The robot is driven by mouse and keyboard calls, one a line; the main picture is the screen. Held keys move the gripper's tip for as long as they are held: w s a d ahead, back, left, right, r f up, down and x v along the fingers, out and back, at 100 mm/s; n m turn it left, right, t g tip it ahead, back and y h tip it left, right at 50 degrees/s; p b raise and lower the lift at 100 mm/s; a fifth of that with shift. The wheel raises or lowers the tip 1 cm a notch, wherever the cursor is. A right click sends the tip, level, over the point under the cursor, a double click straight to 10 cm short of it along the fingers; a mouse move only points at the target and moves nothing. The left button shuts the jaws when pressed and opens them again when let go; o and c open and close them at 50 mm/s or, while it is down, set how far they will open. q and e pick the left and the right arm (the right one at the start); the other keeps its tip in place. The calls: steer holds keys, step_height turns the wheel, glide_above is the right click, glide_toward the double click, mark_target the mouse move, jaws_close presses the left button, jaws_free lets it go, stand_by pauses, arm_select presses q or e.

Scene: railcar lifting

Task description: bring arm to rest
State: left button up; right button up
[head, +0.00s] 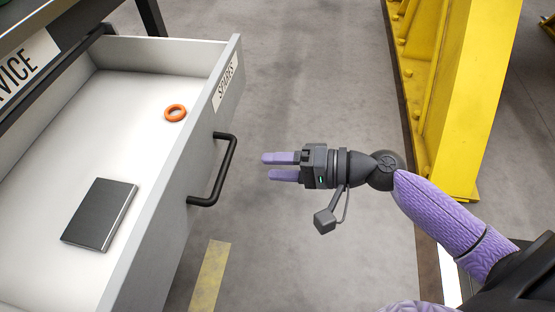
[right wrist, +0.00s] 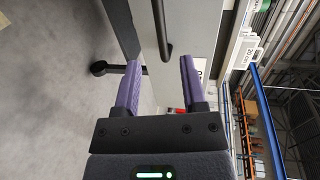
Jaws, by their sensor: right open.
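My right gripper (head: 281,167) is in the middle of the head view, with its purple fingers pointing left. It is open and empty, apart from the black drawer handle (head: 222,172) to its left. In the right wrist view, the open fingers (right wrist: 157,85) point up and the handle (right wrist: 162,35) shows beyond them. My left gripper is not in view.
An open drawer (head: 222,95) marked SPARES fills the left side. It holds an orange ring (head: 175,113) and a dark flat book-like block (head: 100,214). A yellow steel structure (head: 450,80) stands at the upper right. Grey floor (head: 310,70) lies between them.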

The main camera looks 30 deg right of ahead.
steer(key=shift+f, duration=0.1)
